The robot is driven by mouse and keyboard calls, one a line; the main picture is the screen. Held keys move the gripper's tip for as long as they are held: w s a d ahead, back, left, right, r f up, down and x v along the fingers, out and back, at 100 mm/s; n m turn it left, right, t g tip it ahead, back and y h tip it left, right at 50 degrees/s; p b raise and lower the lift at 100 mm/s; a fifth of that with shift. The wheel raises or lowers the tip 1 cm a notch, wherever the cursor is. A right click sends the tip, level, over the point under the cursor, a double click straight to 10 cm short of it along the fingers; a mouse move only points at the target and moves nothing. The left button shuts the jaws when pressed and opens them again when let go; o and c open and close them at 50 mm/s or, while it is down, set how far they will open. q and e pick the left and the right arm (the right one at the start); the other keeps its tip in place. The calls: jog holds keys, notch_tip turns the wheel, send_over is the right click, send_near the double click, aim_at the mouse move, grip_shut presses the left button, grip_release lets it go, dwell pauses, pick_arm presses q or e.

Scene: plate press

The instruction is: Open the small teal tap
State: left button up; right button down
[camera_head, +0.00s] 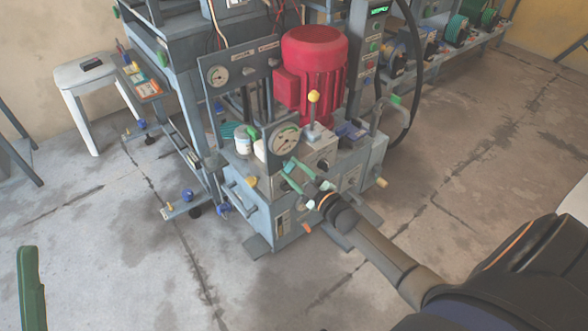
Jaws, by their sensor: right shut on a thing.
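My right arm comes in from the lower right, and its gripper (304,180) is at the front upper edge of the grey press unit (262,215). It is shut on a small teal part, the small teal tap (291,182), just below a round dial gauge. The tap's lever angle and the exact contact are too small to tell. The wrist partly hides the front panel behind it. My left gripper is not in view.
A red motor (312,70) stands on the unit, with a yellow-knobbed lever (313,97) before it. The dial gauge (285,139) is close to my gripper. A black hose (414,70) loops at the right. A white stool (90,82) stands at the left. The floor in front is clear.

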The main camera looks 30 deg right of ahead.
jog(key=n, duration=0.4)
jog(key=shift+f+n, duration=0.1)
jog(key=shift+n, duration=0.2)
jog(key=shift+n+b, duration=0.65)
jog(key=shift+n, duration=1.85)
jog(key=shift+c, duration=1.8)
grip_release()
jog(key=shift+s, duration=0.15)
jog(key=s+d+p, duration=0.1)
jog(key=s+p, duration=0.2)
jog(key=s, duration=0.9)
jog(key=shift+s, duration=0.15)
